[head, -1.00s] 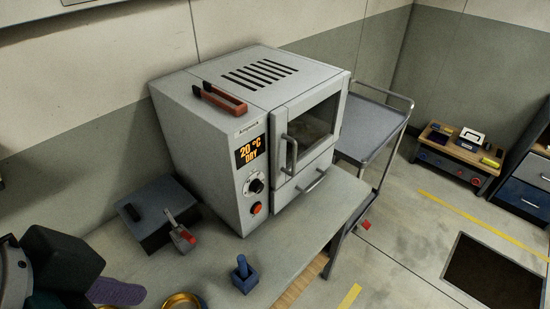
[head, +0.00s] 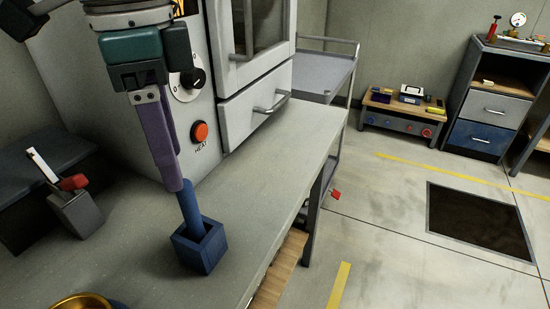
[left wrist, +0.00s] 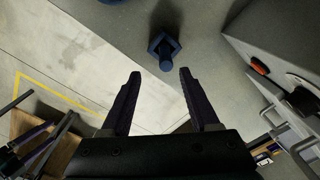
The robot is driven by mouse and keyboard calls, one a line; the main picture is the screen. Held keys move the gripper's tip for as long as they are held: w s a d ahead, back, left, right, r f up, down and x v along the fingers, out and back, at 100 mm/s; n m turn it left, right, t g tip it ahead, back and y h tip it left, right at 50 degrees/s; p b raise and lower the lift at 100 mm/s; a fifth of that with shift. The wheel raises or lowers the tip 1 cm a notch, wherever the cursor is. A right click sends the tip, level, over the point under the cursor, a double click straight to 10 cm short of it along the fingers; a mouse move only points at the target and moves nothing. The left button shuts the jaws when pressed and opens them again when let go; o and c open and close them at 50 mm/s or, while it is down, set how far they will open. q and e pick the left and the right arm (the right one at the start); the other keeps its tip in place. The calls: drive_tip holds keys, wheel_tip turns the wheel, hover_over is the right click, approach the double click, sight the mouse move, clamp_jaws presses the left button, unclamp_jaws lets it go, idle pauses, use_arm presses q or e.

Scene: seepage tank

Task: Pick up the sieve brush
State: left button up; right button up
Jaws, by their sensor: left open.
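A blue round handle (head: 191,208), which I take to be the sieve brush, stands upright in a square blue holder (head: 200,250) on the grey bench. Its lower end is hidden inside the holder. In the left wrist view the handle (left wrist: 166,62) shows just past the fingertips, in line with the gap between them. My left gripper (head: 176,186) points down over it, with purple fingers seen edge-on. In the left wrist view the gripper (left wrist: 160,75) is open and empty.
A grey oven (head: 240,110) stands right behind the holder, with a red heat button. A grey block (head: 76,214) holding a red-handled tool is to the left. A brass bowl (head: 82,302) is at the front left. The bench (head: 270,170) is clear to the right.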

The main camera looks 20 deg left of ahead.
sight(190, 208)
use_arm(q)
drive_tip(key=shift+w+a+f, duration=0.2)
drive_tip(key=shift+a+f, duration=0.1)
drive_tip(key=shift+f, duration=0.5)
wheel_tip(190, 208, down, 3)
drive_tip(key=shift+f+b, duration=0.1)
drive_tip(key=shift+b, duration=0.2)
drive_tip(key=f, duration=0.5)
drive_tip(key=shift+w+d+f+b, duration=0.1)
drive_tip(key=shift+w+f+b, duration=0.1)
drive_tip(key=shift+f+b, duration=0.1)
clamp_jaws()
